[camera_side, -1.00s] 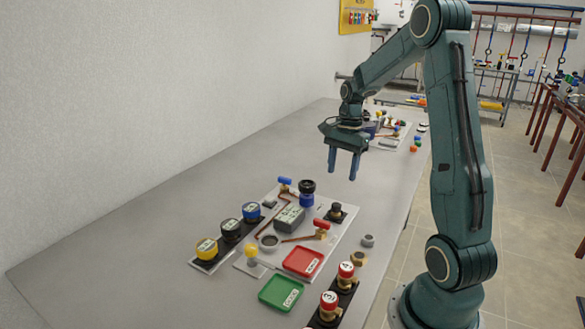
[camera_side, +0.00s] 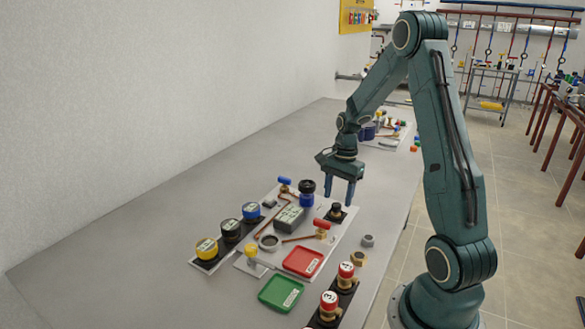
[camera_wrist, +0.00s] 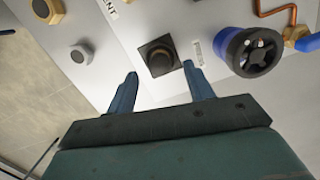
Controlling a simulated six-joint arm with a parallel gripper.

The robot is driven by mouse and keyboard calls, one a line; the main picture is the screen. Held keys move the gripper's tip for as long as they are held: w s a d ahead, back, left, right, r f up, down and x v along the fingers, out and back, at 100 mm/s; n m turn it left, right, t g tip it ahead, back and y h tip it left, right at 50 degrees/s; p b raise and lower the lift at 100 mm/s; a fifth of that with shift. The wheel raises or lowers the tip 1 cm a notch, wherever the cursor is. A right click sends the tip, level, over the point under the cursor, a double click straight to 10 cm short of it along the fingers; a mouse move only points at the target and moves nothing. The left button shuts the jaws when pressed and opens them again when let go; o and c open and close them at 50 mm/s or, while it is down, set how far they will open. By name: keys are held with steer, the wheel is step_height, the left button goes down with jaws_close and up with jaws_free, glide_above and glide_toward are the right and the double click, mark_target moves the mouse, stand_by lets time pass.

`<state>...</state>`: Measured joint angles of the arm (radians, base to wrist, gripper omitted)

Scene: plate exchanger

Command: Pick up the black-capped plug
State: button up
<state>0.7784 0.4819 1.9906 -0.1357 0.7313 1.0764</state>
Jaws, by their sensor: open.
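The black-capped plug (camera_side: 336,209) stands on a dark square base at the right rear of the light board. In the wrist view the plug (camera_wrist: 160,58) shows from above, just ahead of the gap between my fingertips. My gripper (camera_side: 340,202) is open and empty, with its two blue fingers pointing down close above the plug. In the wrist view my gripper (camera_wrist: 159,78) has one finger on each side of the line to the plug. I cannot tell the exact height left between fingertips and plug.
A blue part with a black wheel (camera_side: 307,190) stands close left of the plug. A red-handled valve (camera_side: 321,224), a grey nut (camera_side: 368,240) and a brass nut (camera_side: 358,258) are nearby. Red (camera_side: 303,262) and green (camera_side: 282,293) trays lie in front.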

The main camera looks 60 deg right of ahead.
mark_target(337, 204)
steer(key=shift+a+f, duration=0.15)
steer(key=shift+f, duration=1.1)
steer(key=c, duration=1.1)
steer(key=shift+r, duration=0.15)
step_height(337, 204, up, 20)
steer(key=shift+f, duration=0.1)
